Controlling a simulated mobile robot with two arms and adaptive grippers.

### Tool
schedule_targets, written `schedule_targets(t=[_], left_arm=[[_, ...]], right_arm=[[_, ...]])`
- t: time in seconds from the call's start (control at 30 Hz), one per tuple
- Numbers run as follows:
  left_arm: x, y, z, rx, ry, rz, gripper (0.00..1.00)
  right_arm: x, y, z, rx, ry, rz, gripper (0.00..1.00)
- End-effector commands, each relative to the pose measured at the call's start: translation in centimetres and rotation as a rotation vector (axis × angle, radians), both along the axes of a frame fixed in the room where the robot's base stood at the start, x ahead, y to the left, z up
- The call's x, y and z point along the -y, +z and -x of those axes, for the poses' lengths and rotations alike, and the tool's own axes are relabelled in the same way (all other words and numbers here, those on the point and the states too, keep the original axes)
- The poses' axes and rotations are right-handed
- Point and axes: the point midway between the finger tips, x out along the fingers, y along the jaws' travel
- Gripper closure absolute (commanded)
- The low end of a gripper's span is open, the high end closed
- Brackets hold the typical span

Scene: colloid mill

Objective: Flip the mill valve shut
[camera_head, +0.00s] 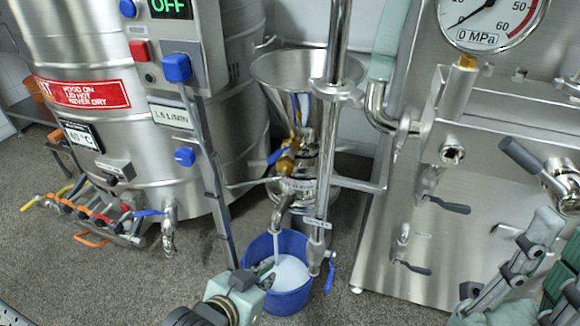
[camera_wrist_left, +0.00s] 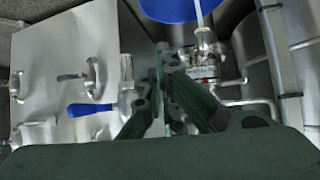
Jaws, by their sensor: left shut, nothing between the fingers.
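A blue bucket (camera_head: 268,300) stands on the floor under the mill's metal spout (camera_head: 281,212), and a white stream runs into it. Beside it hangs a vertical pipe with a blue lever (camera_head: 331,274) pointing down. This lever appears to be the one at left in the wrist view (camera_wrist_left: 92,109). Another blue lever (camera_head: 274,156) is by the yellow fitting under the hopper; I cannot tell which is the mill valve. My left gripper (camera_head: 268,270) is shut and empty in front of the bucket, apart from the pipe lever. My right gripper (camera_head: 528,248) is at lower right, its opening unclear.
A steel tank (camera_head: 100,70) with hoses stands left. The hopper (camera_head: 300,75) is in the middle. A steel panel (camera_head: 380,240) with dark levers and a gauge (camera_head: 490,18) stands right. A thin post (camera_head: 215,190) rises near my left gripper. Floor at front is clear.

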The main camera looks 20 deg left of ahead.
Motion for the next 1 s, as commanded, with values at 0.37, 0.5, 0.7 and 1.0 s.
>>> schedule_targets(t=[0.37, 0.5, 0.7, 1.0], left_arm=[[-3.2, -7.0, 9.4, -0.472, 0.036, -0.102, 1.0], [-4.0, -8.0, 12.3, -0.595, 0.046, -0.126, 1.0], [-5.8, -7.8, 7.2, -0.444, 0.033, -0.269, 1.0], [-8.2, -3.6, -4.2, -0.055, -0.038, -0.658, 1.0]], right_arm=[[0.0, 0.4, 0.0, 0.0, 0.0, 0.0, 1.0], [0.0, 0.5, 0.0, 0.0, 0.0, 0.0, 1.0], [0.0, 0.5, 0.0, 0.0, 0.0, 0.0, 1.0], [0.0, 0.5, 0.0, 0.0, 0.0, 0.0, 1.0]])
